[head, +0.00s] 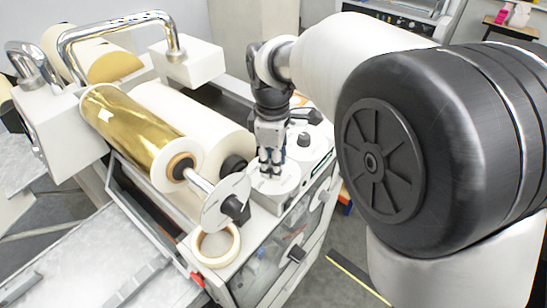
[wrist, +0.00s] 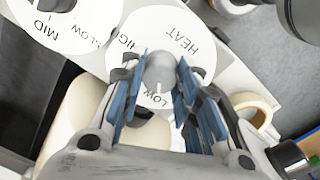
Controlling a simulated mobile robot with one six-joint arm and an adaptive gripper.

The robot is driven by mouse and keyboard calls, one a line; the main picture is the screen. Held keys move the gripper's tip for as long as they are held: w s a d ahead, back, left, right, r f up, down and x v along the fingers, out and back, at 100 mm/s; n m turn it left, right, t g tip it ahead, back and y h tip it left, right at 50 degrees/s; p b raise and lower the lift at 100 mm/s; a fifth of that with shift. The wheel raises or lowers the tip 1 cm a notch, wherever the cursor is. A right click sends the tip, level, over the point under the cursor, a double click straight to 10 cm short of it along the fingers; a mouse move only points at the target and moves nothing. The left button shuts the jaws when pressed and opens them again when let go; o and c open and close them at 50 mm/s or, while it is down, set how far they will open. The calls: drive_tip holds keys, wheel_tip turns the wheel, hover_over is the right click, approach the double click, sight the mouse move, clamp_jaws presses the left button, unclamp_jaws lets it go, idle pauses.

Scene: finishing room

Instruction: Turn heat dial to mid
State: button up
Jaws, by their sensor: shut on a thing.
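The heat dial's grey knob (wrist: 159,72) stands at the middle of a round white plate (wrist: 185,30) marked HEAT, HIGH and LOW in the wrist view. A pale pointer line on the knob points toward LOW. In the head view the white plate (head: 287,184) is on the machine's control panel. My gripper (wrist: 158,76) has its blue-padded fingers on both sides of the knob, shut on it. In the head view my gripper (head: 271,163) reaches down onto the plate, and its fingers hide most of the knob.
A neighbouring dial plate (wrist: 80,30) marked MID and SLOW is close at left in the wrist view. A gold foil roll (head: 140,130) and a chrome handle (head: 115,22) rise left of my gripper. A tape roll (head: 216,260) lies nearby in front.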

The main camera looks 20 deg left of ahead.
sight(271, 163)
drive_tip(key=m+p, duration=0.1)
drive_tip(key=m, duration=0.5)
drive_tip(key=m+p, duration=0.1)
drive_tip(key=m, duration=0.6)
idle(0.5)
drive_tip(key=o, duration=1.1)
drive_tip(key=shift+r, duration=0.1)
drive_tip(key=r, duration=1.1)
drive_tip(key=shift+a+r, duration=0.25)
drive_tip(key=shift+r, duration=0.15)
